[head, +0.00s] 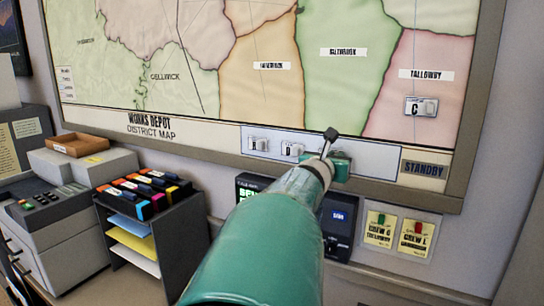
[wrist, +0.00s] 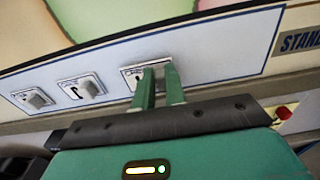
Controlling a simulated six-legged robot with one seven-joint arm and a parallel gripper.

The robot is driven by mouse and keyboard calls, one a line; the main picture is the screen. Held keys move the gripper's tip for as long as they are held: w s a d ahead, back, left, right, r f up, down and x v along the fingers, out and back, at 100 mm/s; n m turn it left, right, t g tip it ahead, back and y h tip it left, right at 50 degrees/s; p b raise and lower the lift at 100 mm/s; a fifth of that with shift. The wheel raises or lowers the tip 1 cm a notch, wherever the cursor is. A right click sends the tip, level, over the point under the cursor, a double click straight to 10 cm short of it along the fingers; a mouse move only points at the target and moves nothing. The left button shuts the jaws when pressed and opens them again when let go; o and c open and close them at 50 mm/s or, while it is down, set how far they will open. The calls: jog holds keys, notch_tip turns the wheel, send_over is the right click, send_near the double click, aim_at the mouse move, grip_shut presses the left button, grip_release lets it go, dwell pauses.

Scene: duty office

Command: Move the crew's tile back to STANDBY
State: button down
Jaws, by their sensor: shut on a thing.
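My gripper (wrist: 159,82) is shut on the knob of a white tile (wrist: 131,76), which sits against the white strip (wrist: 215,50) left of the STANDBY label (wrist: 303,40). The fingers cover part of its letter, so I cannot read it. In the head view my gripper (head: 332,152) hides that tile. Two other knobbed white tiles, a left one (head: 258,144) and a middle one (head: 292,149), are on the strip. A tile marked C (head: 420,106) is on the pink Tallowby area of the map.
Two yellow crew cards, one with a green tag (head: 379,230) and one with a red tag (head: 414,235), hang below the board. Dark devices (head: 340,222) stand under the strip. A desk organiser (head: 170,232) and grey office machine (head: 50,215) are at left.

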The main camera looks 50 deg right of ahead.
jog(key=shift+d, duration=0.3)
dwell(0.5)
jog(key=c, duration=1.4)
grip_release()
jog(key=shift+o, duration=0.2)
jog(key=shift+a, duration=0.1)
